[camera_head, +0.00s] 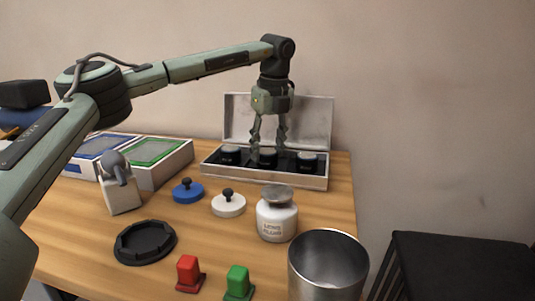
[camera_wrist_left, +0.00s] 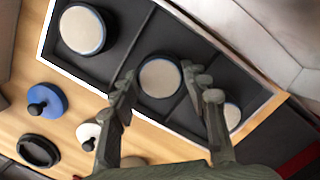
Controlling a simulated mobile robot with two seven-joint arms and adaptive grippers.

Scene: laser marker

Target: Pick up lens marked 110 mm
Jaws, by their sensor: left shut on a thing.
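An open metal lens case (camera_head: 262,177) with a dark, divided inside stands at the back of the table. Three black round lenses with pale faces are in it: a left lens (camera_head: 230,155), a middle lens (camera_head: 267,157) and a right lens (camera_head: 307,160). My left gripper (camera_head: 268,148) reaches down from above and is shut on the middle lens. In the left wrist view the fingers (camera_wrist_left: 164,84) are on either side of this middle lens (camera_wrist_left: 160,77), which is still within its compartment. No millimetre marking is readable on any lens. My right gripper is not in view.
In front of the case are a blue knobbed disc (camera_head: 188,193), a white knobbed disc (camera_head: 229,207), a lidded white jar (camera_head: 276,220) and a metal bin (camera_head: 328,262). A black ring (camera_head: 145,243) and red and green blocks lie nearer. The case lid (camera_head: 290,118) stands behind my gripper.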

